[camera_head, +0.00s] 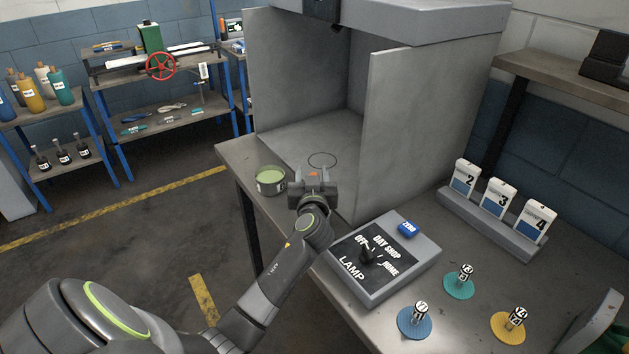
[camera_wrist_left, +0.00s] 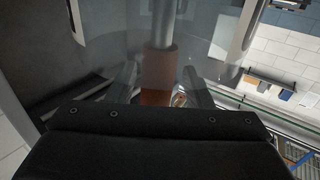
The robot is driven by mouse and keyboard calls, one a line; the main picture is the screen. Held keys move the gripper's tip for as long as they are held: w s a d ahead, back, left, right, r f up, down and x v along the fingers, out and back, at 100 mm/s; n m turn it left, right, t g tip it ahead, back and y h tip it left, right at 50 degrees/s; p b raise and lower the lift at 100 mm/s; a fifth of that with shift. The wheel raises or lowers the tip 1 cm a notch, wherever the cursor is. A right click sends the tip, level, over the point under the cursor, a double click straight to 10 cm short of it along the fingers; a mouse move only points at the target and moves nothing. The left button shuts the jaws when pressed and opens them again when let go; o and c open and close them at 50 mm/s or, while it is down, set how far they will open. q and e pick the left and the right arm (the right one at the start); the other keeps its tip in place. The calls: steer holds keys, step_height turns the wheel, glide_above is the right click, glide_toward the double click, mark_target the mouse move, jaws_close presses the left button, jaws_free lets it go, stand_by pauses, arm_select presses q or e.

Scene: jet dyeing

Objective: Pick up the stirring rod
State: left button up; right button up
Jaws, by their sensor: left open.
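My left gripper (camera_head: 314,178) is open, reaching over the front edge of the grey booth's floor. A small orange piece (camera_head: 313,173) shows between its fingers in the head view. In the left wrist view, a rod with a grey shaft and a brown-orange lower part (camera_wrist_left: 158,72) stands between the spread fingers of the left gripper (camera_wrist_left: 163,82); it looks like the stirring rod. A clear, glass-like surface shows around it. I cannot tell whether the fingers touch the rod. My right gripper is in neither view.
A container of green liquid (camera_head: 270,181) stands just left of the gripper. The booth's side panel (camera_head: 405,130) rises on the right. A lamp switch box (camera_head: 383,258), numbered cards (camera_head: 497,198) and several coloured discs with cylinders (camera_head: 459,283) occupy the right bench.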

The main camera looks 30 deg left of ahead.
arm_select(q)
steer(key=shift+d, duration=0.2)
steer(key=shift+s+d+r, duration=0.35)
steer(key=shift+s+r, duration=0.05)
steer(key=shift+r, duration=0.05)
steer(key=c, duration=0.6)
steer(key=shift+w+a+f, duration=0.1)
steer(key=shift+a+f, duration=0.05)
steer(key=shift+c, duration=1.4)
jaws_close()
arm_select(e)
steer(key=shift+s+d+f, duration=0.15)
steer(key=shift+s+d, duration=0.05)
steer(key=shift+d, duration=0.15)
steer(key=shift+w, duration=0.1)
